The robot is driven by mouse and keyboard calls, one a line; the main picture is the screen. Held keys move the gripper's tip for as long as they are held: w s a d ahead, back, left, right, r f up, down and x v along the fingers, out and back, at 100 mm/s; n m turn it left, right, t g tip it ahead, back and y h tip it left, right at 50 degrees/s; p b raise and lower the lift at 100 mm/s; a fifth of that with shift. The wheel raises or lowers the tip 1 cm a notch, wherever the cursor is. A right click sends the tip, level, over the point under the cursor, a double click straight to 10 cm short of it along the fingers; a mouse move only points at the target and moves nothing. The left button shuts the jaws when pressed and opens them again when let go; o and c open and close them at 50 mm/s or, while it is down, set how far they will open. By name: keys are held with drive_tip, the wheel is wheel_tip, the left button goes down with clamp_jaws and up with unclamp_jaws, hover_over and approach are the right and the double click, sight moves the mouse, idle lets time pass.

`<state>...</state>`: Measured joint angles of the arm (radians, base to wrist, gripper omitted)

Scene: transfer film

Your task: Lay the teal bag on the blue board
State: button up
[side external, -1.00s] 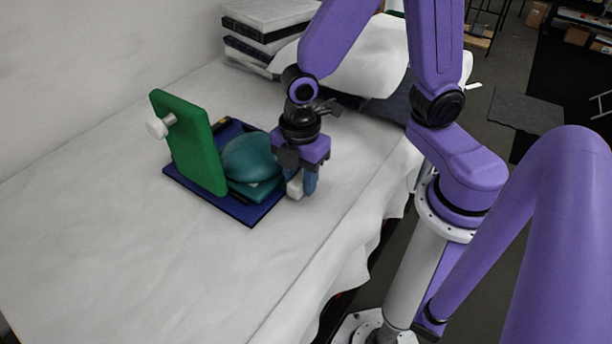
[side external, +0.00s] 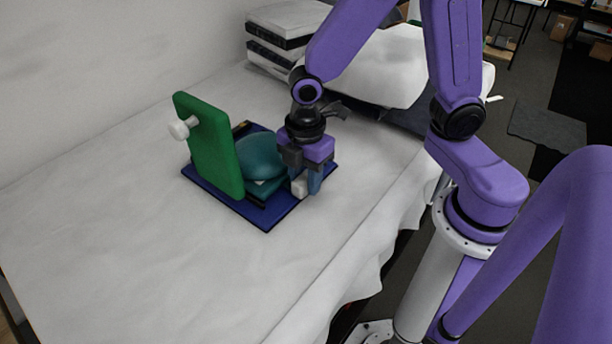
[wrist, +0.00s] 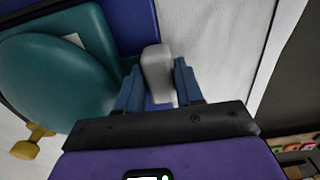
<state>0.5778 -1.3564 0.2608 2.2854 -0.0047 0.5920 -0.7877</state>
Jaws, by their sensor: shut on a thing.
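The teal bag (side external: 262,157), a flat slab with a rounded bulge, is over the blue board (side external: 228,204), beside an upright green panel. I cannot tell whether its underside touches the board. My gripper (side external: 306,187) is at the bag's right side, fingers pointing down, shut on a grey-white block that seems to be the bag's handle. In the wrist view, this block (wrist: 157,70) is between the fingertips of my gripper (wrist: 158,68), next to the teal bag (wrist: 50,85). The blue board (wrist: 130,22) shows beneath. The green panel hides the bag's left part.
The green panel (side external: 212,150) with a white knob (side external: 182,128) stands at the board's left. A yellow piece (wrist: 35,143) shows in the wrist view. Stacked boxes (side external: 280,35) and a white cushion-like thing (side external: 385,65) are behind. The white table's front left is clear.

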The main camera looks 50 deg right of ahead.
drive_tip(key=o, duration=1.2)
wheel_tip(320, 180, up, 16)
drive_tip(key=s+d+f+m, duration=0.1)
drive_tip(key=s+d+f, duration=0.1)
drive_tip(key=s, duration=0.2)
drive_tip(key=s+d+f+m, duration=0.2)
drive_tip(key=s+f, duration=0.1)
drive_tip(key=s, duration=0.2)
drive_tip(key=s+d+f+m, duration=0.2)
drive_tip(key=s, duration=0.3)
drive_tip(key=shift+s+d+f, duration=0.25)
drive_tip(key=shift+d+f, duration=0.05)
drive_tip(key=shift+f, duration=0.1)
